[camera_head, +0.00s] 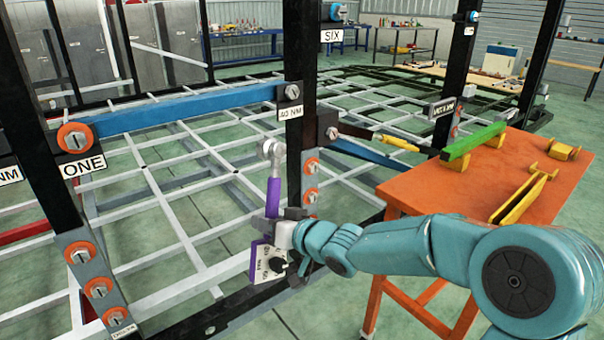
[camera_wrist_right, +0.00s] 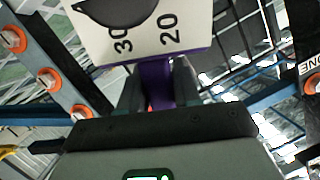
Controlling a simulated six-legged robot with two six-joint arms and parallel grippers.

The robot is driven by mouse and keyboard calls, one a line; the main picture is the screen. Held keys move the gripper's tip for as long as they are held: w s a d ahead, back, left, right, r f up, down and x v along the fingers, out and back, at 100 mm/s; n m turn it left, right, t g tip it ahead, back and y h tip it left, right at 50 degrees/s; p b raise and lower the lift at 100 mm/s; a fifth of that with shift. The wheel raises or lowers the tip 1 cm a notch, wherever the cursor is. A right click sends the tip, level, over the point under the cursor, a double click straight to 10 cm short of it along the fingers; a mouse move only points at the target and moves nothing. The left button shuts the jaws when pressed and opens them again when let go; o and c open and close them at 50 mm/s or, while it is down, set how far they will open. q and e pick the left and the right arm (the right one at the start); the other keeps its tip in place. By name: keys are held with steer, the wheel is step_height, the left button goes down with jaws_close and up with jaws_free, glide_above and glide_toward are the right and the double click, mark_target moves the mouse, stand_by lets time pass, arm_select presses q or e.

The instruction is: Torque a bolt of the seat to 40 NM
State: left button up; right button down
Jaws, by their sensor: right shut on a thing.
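My right gripper (camera_head: 285,222) is shut on the purple torque wrench (camera_head: 273,195). The wrench is upright, with its round silver head (camera_head: 270,148) at the top and a white dial box (camera_head: 265,263) at the bottom. In the right wrist view the jaws (camera_wrist_right: 157,90) clasp the purple shaft, and the dial plate (camera_wrist_right: 140,30) shows 30 and 20. A black post with bolts in orange rings (camera_head: 311,167) stands just right of the wrench head. The wrench head appears apart from any bolt. My left gripper is out of view.
An orange table (camera_head: 450,190) at the right holds a green bar (camera_head: 473,141) and yellow brackets (camera_head: 524,197). Another post with orange-ringed bolts (camera_head: 75,136), marked ONE, stands at the left. A white lattice frame (camera_head: 190,180) spans behind the posts.

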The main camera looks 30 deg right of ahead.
steer(key=w+d+r+m+t+h, duration=0.1)
steer(key=d+r+m+t+h, duration=0.1)
steer(key=d+r, duration=0.6)
steer(key=shift+w+d+r+t, duration=0.35)
steer(key=shift+d+r+t, duration=0.05)
steer(key=shift+d+t, duration=0.3)
steer(key=shift+s, duration=0.1)
steer(key=w+p, duration=0.2)
steer(key=w, duration=0.4)
steer(key=shift+w+a, duration=0.3)
steer(key=shift+w+p, duration=0.45)
steer(key=shift+w, duration=0.3)
stand_by(0.9)
stand_by(0.3)
